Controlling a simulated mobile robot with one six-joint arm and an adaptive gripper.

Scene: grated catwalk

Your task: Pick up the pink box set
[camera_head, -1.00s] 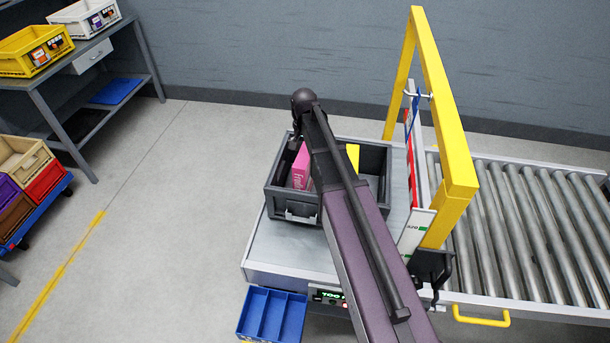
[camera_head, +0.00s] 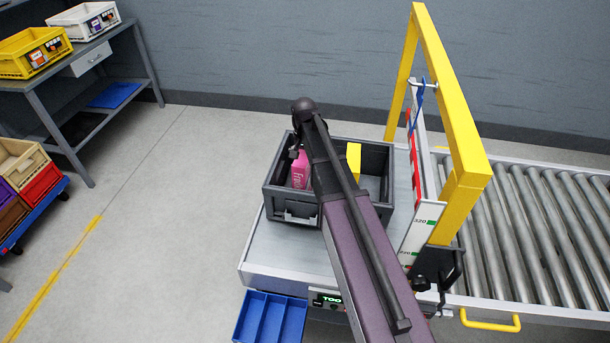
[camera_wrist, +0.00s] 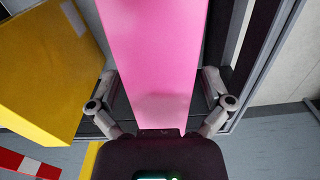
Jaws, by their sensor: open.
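The pink box set (camera_head: 301,170) stands in a dark grey crate (camera_head: 278,203) on the platform beside the roller conveyor. White lettering shows on its side. In the wrist view the pink box (camera_wrist: 153,55) runs up the middle of the picture. My gripper (camera_wrist: 158,100) is open, with one finger on each side of the pink box. I cannot tell whether the fingers touch it. In the head view my arm covers part of the box and crate, and the fingertips are hidden there.
A yellow box (camera_head: 353,160) stands in the same crate, also to the left in the wrist view. A yellow frame (camera_head: 457,130) and a white height board (camera_head: 421,228) rise right of the crate. A blue divided tray (camera_head: 270,318) sits below the platform's front.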

